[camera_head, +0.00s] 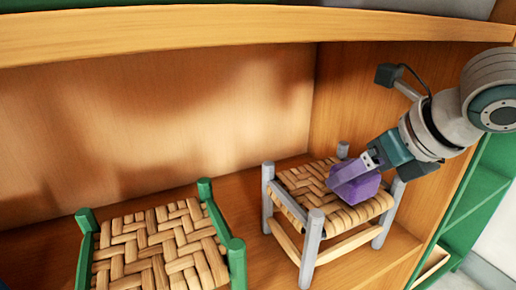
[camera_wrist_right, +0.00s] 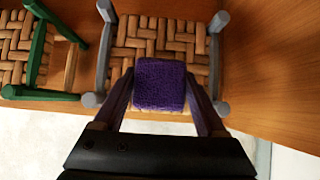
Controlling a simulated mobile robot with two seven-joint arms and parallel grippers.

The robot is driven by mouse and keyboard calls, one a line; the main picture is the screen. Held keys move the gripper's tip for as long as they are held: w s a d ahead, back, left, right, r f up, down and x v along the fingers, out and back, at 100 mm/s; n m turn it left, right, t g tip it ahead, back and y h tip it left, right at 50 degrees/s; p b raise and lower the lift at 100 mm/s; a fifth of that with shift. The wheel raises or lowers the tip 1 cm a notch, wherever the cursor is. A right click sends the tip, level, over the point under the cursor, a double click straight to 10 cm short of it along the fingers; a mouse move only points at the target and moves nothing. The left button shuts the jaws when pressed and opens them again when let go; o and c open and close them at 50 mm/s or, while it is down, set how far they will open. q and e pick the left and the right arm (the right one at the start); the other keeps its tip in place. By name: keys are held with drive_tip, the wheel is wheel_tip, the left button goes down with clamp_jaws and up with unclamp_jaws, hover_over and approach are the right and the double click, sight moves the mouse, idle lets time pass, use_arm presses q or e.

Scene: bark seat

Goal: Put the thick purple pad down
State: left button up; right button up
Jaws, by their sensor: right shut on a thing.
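The thick purple pad (camera_head: 356,187) is at the right in the head view, at the front right part of the woven seat of the grey stool (camera_head: 309,232). It also shows in the middle of the right wrist view (camera_wrist_right: 159,85), between the two fingers. My right gripper (camera_head: 368,165) comes in from the upper right and is shut on the pad. I cannot tell whether the pad touches the seat or is held just above it. In the wrist view the grey stool's woven seat (camera_wrist_right: 150,35) lies beyond the pad. My left gripper is not in view.
A green stool (camera_head: 236,258) with a bare woven seat stands to the left of the grey one. Both stand on a wooden shelf (camera_head: 390,250) with a back panel and a right side wall. A wooden board (camera_head: 200,30) runs overhead. A green shelf unit (camera_head: 470,205) is at the right.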

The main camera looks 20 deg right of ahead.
drive_tip(key=w+b, duration=0.1)
drive_tip(key=w, duration=0.1)
drive_tip(key=w+b, duration=0.1)
drive_tip(key=w, duration=0.1)
drive_tip(key=shift+w+a+f, duration=0.15)
drive_tip(key=shift+w+a, duration=0.05)
drive_tip(key=shift+w, duration=0.15)
drive_tip(key=shift+w+f+b, duration=0.15)
drive_tip(key=shift+f+b, duration=0.15)
drive_tip(key=shift+b, duration=0.1)
drive_tip(key=shift+r, duration=0.1)
drive_tip(key=shift+s, duration=0.2)
drive_tip(key=o, duration=1.4)
